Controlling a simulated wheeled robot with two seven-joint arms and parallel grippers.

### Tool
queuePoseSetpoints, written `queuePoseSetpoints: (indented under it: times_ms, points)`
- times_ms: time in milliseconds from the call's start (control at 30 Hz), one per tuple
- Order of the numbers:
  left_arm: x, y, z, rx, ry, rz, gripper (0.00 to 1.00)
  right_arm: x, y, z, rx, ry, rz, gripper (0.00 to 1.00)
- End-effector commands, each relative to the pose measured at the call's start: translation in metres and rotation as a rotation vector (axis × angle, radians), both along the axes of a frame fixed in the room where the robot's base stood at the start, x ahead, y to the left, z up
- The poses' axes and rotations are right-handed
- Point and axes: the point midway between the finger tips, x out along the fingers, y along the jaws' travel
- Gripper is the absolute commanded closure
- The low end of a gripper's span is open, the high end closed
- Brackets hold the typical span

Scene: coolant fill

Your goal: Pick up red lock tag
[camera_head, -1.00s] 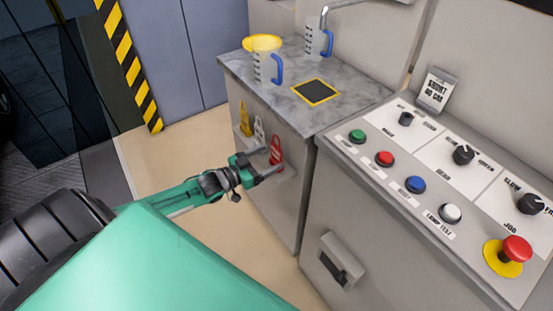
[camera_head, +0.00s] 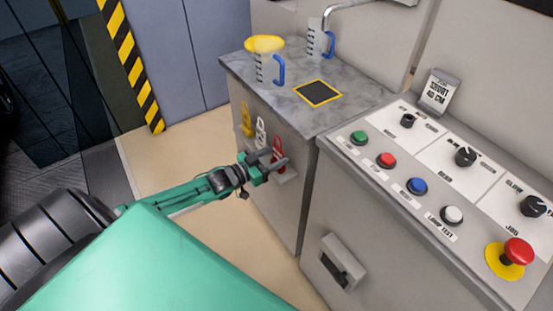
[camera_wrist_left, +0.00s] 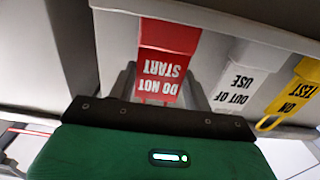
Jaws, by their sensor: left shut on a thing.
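The red lock tag (camera_head: 279,150) hangs on the front of the grey cabinet, rightmost of the row of tags. My left gripper (camera_head: 282,166) is at the tag, its fingers shut on the tag's lower part. The lower end of the tag is hidden behind the gripper body. My right gripper is not in view.
A white "OUT OF USE" tag (camera_head: 260,133) and a yellow tag (camera_head: 246,120) hang just left of the red one. Two measuring jugs with blue handles, one topped by a yellow funnel (camera_head: 265,44), stand on the worktop (camera_head: 350,85). A control panel (camera_head: 400,150) stands to the right.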

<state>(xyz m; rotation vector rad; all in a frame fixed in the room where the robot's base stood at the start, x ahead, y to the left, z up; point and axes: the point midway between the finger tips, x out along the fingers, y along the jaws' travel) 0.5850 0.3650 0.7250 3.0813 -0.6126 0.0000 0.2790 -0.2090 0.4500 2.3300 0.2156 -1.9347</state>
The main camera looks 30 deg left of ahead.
Motion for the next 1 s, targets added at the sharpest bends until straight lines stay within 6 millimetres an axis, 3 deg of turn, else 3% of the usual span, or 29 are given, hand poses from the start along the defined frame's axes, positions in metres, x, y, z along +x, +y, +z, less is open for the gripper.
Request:
queuePoseSetpoints:
  times_ms: [167, 367, 600, 1000]
  points:
    - [0.000, 0.000, 0.006, 0.000, -0.001, 0.000, 0.72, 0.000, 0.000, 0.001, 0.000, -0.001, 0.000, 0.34]
    - [0.000, 0.000, 0.031, 0.001, -0.003, -0.001, 0.72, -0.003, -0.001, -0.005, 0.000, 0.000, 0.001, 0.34]
    - [0.000, 0.000, 0.094, 0.003, -0.003, -0.003, 0.72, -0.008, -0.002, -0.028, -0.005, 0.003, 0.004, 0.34]
    - [0.000, 0.000, 0.193, 0.004, -0.004, -0.002, 0.72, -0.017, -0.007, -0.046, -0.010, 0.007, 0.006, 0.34]
